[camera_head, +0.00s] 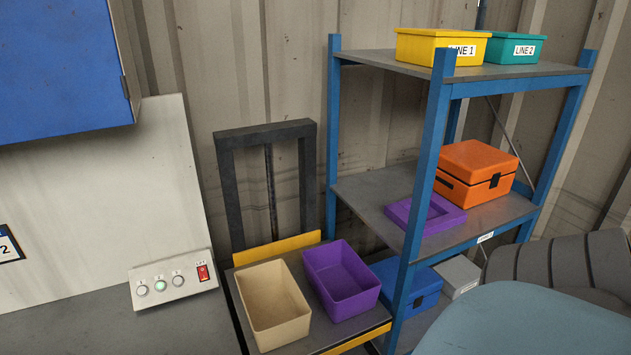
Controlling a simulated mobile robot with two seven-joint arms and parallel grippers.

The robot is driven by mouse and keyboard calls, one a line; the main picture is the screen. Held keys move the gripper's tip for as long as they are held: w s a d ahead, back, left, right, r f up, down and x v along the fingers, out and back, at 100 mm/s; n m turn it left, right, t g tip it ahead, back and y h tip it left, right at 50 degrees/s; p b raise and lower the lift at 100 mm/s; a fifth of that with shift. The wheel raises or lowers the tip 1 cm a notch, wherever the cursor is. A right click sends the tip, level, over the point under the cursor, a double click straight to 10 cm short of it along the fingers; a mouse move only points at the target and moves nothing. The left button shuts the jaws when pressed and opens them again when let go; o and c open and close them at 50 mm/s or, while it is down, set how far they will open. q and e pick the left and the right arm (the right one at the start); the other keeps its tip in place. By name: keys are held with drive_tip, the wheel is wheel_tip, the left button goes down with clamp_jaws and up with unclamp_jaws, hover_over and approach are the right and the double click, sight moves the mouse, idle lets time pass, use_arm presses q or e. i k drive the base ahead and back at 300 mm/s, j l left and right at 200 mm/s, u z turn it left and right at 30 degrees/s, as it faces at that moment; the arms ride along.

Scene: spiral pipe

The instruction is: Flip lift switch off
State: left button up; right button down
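The lift switch (203,272) is a small red rocker with a "LIFT" label above it. It sits at the right end of a white control panel (172,279) with several round buttons, one of them green. The panel rests on the grey bench at the lower left. I cannot tell which way the rocker is set. The lift (265,180) has a dark upright frame, and its platform with yellow edges (365,338) carries a beige bin (270,305) and a purple bin (342,280). Neither of my grippers is in view.
A blue shelf rack (419,190) stands right of the lift. It holds a yellow bin (420,46), a teal bin (515,47), an orange case (476,173), a purple lid (425,214) and a blue box (412,288). A blue cabinet (60,70) hangs upper left.

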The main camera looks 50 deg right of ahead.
sight(203, 274)
drive_tip(key=z, duration=1.05)
